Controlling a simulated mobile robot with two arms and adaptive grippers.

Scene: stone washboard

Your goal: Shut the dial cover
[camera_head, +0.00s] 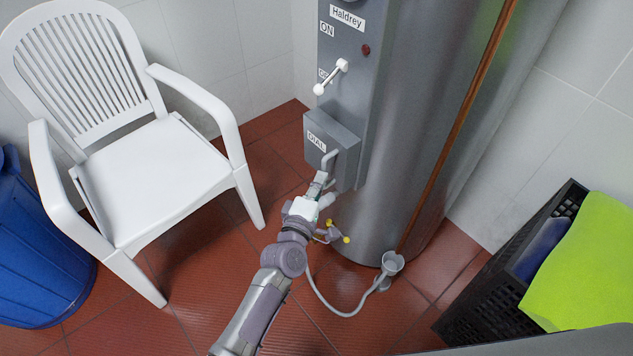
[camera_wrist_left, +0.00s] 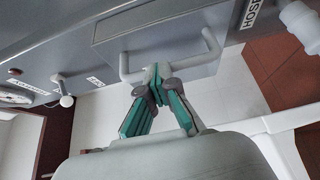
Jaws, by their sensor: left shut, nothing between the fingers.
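The dial cover (camera_head: 343,141) is a grey box front marked DIAL, low on the grey heater's panel, with a bent bar handle (camera_head: 331,158). It looks flush with its box, but I cannot tell whether it is fully shut. My left gripper (camera_head: 321,182) is just below and in front of the handle. In the left wrist view, the left gripper's fingertips (camera_wrist_left: 157,82) are together and empty, close beside the handle (camera_wrist_left: 172,57) on the cover's underside area (camera_wrist_left: 145,32). I cannot tell if they touch it. My right gripper is not in view.
A white lever (camera_head: 331,78) and red lamp (camera_head: 366,50) are above the cover. Yellow-tipped valve handles (camera_head: 338,232) and a hose (camera_head: 345,312) are below. A white chair (camera_head: 150,165) and blue bin (camera_head: 40,255) stand left; a black crate (camera_head: 490,290) with green cloth stands right.

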